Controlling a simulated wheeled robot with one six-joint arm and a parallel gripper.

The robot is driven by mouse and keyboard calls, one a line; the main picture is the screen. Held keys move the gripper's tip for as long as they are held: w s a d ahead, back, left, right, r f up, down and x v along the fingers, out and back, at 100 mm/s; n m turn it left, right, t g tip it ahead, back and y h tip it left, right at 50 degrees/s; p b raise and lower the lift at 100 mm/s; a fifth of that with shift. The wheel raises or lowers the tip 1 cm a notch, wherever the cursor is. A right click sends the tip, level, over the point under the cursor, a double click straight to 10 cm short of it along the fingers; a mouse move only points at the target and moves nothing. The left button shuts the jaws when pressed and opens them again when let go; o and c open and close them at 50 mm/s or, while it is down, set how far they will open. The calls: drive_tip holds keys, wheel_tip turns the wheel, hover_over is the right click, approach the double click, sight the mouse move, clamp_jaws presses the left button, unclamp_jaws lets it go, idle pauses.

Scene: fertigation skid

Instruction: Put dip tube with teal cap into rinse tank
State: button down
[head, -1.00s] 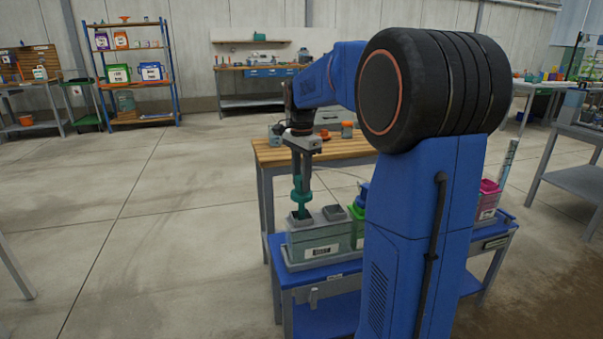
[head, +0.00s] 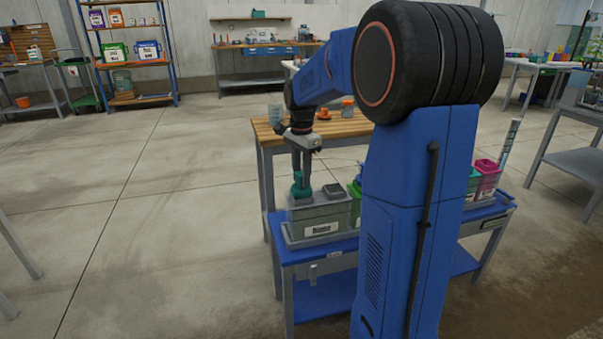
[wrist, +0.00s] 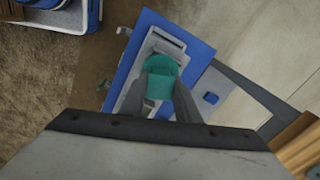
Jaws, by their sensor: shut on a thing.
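My gripper (head: 302,172) points straight down and is shut on the teal cap (head: 301,188) of the dip tube. In the wrist view the cap (wrist: 160,80) sits between my fingers. The cap is low at the left end of the top of a grey-green tank (head: 320,226), which has a white label too small to read. The tube below the cap is hidden, seemingly inside the tank. I cannot tell whether the cap touches the tank's opening.
The tank stands in a grey tray on a blue cart (head: 330,262). A green container (head: 355,200) is beside it, partly behind my arm. A magenta container (head: 486,178) is at the cart's right end. A wooden-topped table (head: 266,130) is behind.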

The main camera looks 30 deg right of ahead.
drive_tip(key=c, duration=1.3)
unclamp_jaws()
drive_tip(key=shift+o, duration=0.2)
drive_tip(key=shift+r, duration=0.15)
wheel_tip(320, 180, up, 17)
